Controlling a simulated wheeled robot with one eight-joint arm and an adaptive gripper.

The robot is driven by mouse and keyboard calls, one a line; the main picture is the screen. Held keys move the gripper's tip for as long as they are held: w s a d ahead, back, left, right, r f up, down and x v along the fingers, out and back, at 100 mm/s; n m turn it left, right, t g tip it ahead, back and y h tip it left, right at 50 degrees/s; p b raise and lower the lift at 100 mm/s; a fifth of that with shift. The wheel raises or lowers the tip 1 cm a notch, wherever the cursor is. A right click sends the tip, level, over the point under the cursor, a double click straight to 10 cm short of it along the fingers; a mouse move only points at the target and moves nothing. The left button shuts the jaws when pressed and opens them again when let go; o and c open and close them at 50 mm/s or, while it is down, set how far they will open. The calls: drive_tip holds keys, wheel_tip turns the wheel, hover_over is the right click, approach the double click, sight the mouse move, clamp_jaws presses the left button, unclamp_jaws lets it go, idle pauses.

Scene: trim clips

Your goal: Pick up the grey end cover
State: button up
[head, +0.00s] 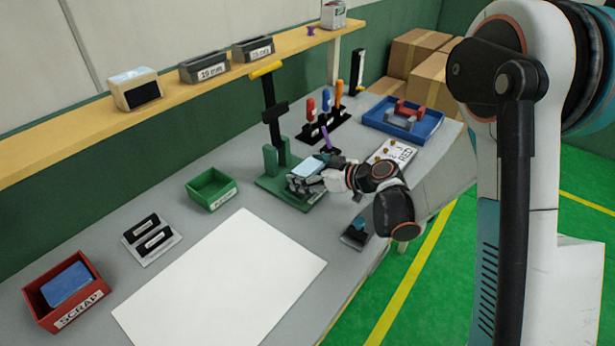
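A grey U-shaped piece (401,122) lies in the blue tray (372,119) at the back right of the bench, beside a red one of similar shape (410,109). It looks like the grey end cover, but it is small in this view. My gripper (305,181) is away from that tray, low over the base of the green press-like fixture (268,183). A pale blue-grey block (307,166) sits at the fixture, right against or just behind my gripper. My fingers are small and partly hidden, so I cannot tell whether they hold it.
Several coloured-handled tools stand in a black rack (315,135) behind my gripper. A white card (397,153) lies near the tray. A green bin (212,190), black clips (150,233) and a red SCRAP bin (68,290) are to the left. A white sheet (222,285) covers the clear front.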

drive_tip(key=c, duration=0.6)
drive_tip(key=shift+r, duration=0.1)
drive_tip(key=shift+c, duration=0.2)
